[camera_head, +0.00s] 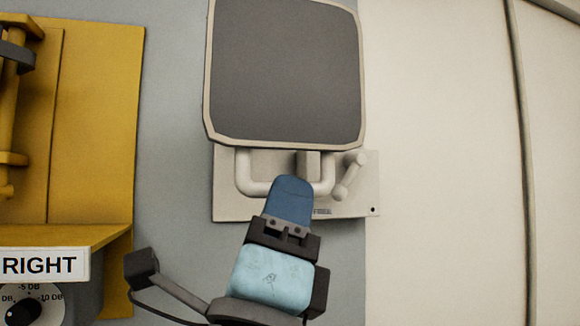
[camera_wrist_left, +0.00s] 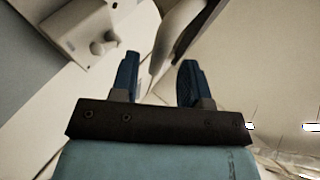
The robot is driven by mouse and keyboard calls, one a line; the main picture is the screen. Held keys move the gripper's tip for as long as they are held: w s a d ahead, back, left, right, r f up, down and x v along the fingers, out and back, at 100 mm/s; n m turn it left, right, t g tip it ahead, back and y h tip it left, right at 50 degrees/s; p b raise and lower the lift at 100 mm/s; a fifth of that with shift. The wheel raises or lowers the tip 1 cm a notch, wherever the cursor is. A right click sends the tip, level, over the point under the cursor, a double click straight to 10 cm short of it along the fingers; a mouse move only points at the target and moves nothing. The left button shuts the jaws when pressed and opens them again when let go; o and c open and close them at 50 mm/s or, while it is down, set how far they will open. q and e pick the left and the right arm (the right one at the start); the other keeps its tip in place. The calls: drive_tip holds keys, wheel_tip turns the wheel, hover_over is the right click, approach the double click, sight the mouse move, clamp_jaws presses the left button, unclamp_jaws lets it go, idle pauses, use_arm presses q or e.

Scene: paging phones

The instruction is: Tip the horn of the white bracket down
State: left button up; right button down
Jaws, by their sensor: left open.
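The horn (camera_head: 285,70) has a dark grey square face in a pale rim and faces me, above and in front of the white bracket (camera_head: 358,205). How far it is tilted is hard to judge. The bracket's plate shows a U-shaped pale bar (camera_head: 250,187) and a small knobbed lever (camera_head: 349,174) on its right. My left gripper (camera_head: 291,185) points up in front of the plate's lower part, below the horn, hiding part of the bar. In the left wrist view its two blue fingers (camera_wrist_left: 157,75) are apart with nothing held between them. The plate (camera_wrist_left: 70,25) is at upper left there.
A yellow housing (camera_head: 95,130) with a ledge and a "RIGHT" label (camera_head: 42,265) stands at left. A dial (camera_head: 28,305) sits below the label.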

use_arm(q)
drive_tip(key=shift+p+x, duration=0.35)
drive_tip(key=shift+x, duration=1.2)
clamp_jaws()
drive_tip(key=shift+f, duration=0.1)
